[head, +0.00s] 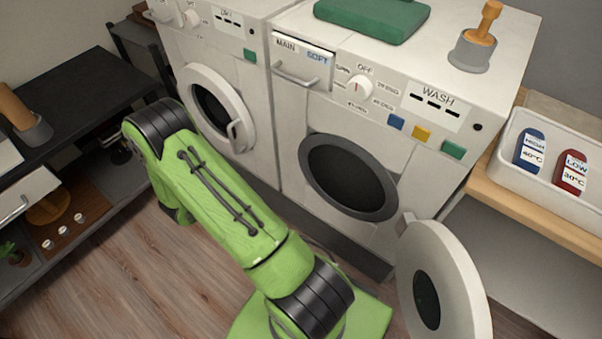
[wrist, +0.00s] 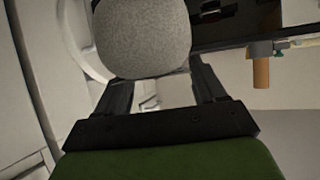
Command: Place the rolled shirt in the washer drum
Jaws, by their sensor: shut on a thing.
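The rolled shirt (wrist: 142,38) is a grey, speckled, rounded bundle at the top of the wrist view. My gripper (wrist: 158,80) is shut on it, with a dark finger on each side. In the head view my green arm hides the gripper and the shirt. The washer (head: 425,155), marked WASH, stands at centre right. Its round door (head: 455,262) is swung wide open to the lower right. The drum opening (head: 348,178) is dark, and I see nothing inside it.
A second machine (head: 180,45) with a round door (head: 240,130) stands left of the washer. A dark bench (head: 75,100) is at far left. A shelf with a white tray (head: 545,165) is at right. A green folded item (head: 370,18) lies on the washer. Wooden floor shows at lower left.

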